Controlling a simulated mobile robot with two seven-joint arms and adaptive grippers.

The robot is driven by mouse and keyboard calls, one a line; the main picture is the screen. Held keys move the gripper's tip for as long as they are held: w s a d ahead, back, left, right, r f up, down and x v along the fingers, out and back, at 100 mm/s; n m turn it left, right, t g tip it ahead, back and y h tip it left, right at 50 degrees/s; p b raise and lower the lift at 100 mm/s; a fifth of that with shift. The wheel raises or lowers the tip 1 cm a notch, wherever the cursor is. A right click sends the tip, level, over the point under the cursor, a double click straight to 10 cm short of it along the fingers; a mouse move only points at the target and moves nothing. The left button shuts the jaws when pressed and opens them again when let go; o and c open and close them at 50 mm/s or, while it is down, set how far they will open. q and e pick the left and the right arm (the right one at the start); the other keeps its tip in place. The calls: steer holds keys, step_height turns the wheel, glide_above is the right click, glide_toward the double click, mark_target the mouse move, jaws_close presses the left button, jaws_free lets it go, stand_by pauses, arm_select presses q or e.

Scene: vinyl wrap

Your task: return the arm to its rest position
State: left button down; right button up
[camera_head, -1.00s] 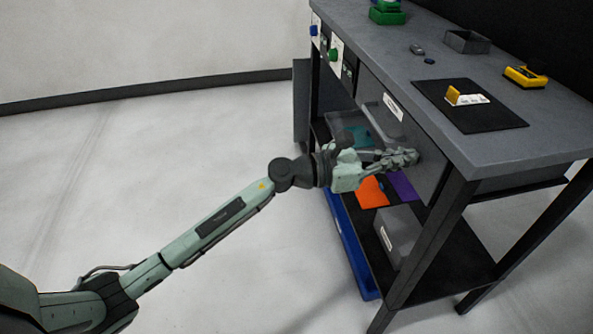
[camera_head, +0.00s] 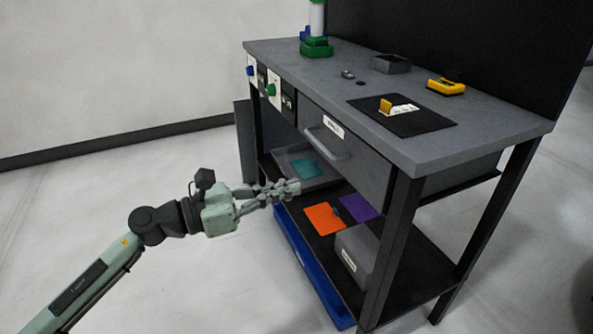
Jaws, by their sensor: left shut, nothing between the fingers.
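My left gripper (camera_head: 283,189) reaches in from the lower left. Its fingers are together with nothing between them. It is in front of the workbench (camera_head: 465,114), at the height of the open space below the drawer, and looks clear of the bench. The drawer (camera_head: 345,150) has a grey bar handle and a white label, and it looks closed. My right gripper is not in the picture.
On the lower shelf are a grey tray with a teal sheet (camera_head: 308,168), an orange sheet (camera_head: 323,219), a purple sheet (camera_head: 358,207) and a grey labelled box (camera_head: 357,254). A blue tray (camera_head: 305,270) lies below. Open floor (camera_head: 110,200) is at left.

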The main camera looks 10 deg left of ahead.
arm_select(q)
steer(key=w+a+f+n+t+y+p, duration=0.15)
steer(key=a+n+t+y, duration=0.35)
steer(key=n, duration=0.6)
steer(key=w+a+f+n+t+y, duration=0.1)
steer(key=w+a+n+t+y, duration=0.35)
steer(key=n, duration=0.65)
steer(key=s+a+f+n+g+y, duration=0.45)
steer(key=a+f+n+y, duration=0.25)
steer(key=a+f+n, duration=0.3)
steer(key=s+d+f+n+g+p, duration=0.2)
steer(key=s+f+n+g, duration=1)
steer(key=s+f, duration=0.8)
steer(key=s+d+n, duration=0.1)
steer(key=s, duration=0.3)
steer(key=shift+s+f+n, duration=0.25)
steer(key=shift+f+n, duration=0.05)
steer(key=shift+f, duration=0.05)
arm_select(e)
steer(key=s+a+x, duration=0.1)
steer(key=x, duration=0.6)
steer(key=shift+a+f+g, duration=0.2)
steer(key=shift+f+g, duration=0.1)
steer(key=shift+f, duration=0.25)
